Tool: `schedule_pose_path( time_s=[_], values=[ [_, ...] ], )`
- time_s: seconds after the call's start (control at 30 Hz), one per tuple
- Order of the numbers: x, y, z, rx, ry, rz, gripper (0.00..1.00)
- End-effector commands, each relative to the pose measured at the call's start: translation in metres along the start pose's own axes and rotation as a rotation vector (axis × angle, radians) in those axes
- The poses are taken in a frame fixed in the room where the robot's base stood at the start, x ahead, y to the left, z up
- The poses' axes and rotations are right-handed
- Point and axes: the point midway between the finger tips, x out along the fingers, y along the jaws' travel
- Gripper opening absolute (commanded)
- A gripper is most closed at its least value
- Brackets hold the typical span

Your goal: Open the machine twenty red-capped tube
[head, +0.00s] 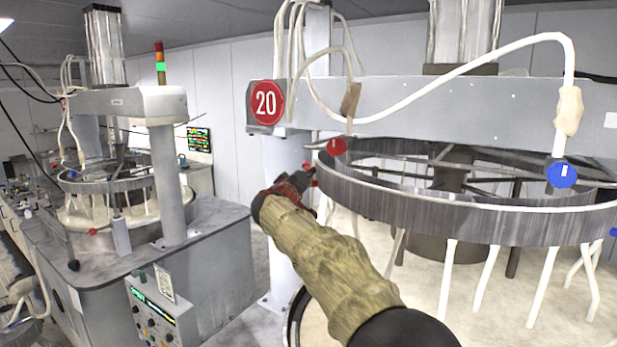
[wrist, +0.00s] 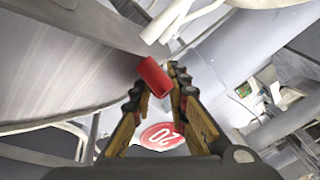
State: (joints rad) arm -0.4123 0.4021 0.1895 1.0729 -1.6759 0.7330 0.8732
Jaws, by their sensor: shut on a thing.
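The machine with the red round 20 sign (head: 267,101) stands at the right in the head view. A red cap (head: 337,146) sits on the upper left edge of its dark ring (head: 440,215), below a white tube. My gripper (head: 306,176) is at the ring's left edge, just below and left of that cap. In the wrist view, my gripper (wrist: 160,85) has its fingers closed in on a red cap (wrist: 153,76) at their tips, beside the ring's wall. The fingers hide part of the cap, and its exact opening position cannot be told.
A blue cap (head: 561,173) sits on the right of the ring under another white tube. Several white legs hang below the ring. A second similar machine (head: 130,100) and a control box (head: 160,312) stand at the left. Floor shows between the machines.

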Motion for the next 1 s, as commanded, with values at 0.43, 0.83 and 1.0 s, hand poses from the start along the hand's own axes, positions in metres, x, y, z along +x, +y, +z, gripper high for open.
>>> schedule_pose_path(
  time_s=[0.43, 0.83, 1.0],
  values=[
    [0.0006, 0.0004, -0.0005, -0.007, -0.013, -0.013, 0.0],
    [0.0025, -0.0024, 0.0015, -0.085, -0.119, -0.128, 0.0],
    [0.0029, -0.0043, 0.0033, -0.117, -0.161, -0.174, 0.0]
  ],
)
